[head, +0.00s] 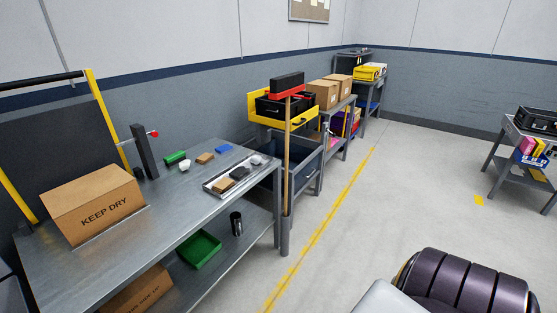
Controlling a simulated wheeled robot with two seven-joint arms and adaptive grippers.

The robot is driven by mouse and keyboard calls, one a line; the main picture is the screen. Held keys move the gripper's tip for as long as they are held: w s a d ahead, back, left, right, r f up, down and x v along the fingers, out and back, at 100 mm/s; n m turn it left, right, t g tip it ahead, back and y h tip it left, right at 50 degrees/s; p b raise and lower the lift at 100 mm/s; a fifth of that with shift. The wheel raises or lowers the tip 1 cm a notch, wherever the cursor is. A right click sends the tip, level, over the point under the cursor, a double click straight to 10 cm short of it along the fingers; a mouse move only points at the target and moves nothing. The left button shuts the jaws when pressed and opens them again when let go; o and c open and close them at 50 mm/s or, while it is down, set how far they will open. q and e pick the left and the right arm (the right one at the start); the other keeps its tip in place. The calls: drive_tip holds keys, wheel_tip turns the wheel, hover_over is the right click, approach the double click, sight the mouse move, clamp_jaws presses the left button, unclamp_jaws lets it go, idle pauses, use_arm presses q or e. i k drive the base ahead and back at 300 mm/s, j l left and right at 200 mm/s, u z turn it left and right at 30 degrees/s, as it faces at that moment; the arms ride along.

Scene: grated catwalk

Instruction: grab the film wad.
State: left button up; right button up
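A small whitish crumpled lump (184,167), which looks like a film wad, lies on the grey metal workbench (130,238) at the left, just in front of a green block (175,157). Another pale lump (257,160) lies at the far end of a shallow tray (216,190) on the same bench. I cannot tell for certain which of the two is the film wad. Neither of my grippers is in view. Only a dark ribbed part and a pale part of my own body show at the bottom right.
A KEEP DRY carton (93,204) stands at the bench's near left. A broom (287,150) stands upright by the bench's right end. Beyond are a yellow cart (254,108) and shelves. Open floor (400,190) lies right.

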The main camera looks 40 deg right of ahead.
sight(255, 159)
drive_tip(key=z, duration=1.15)
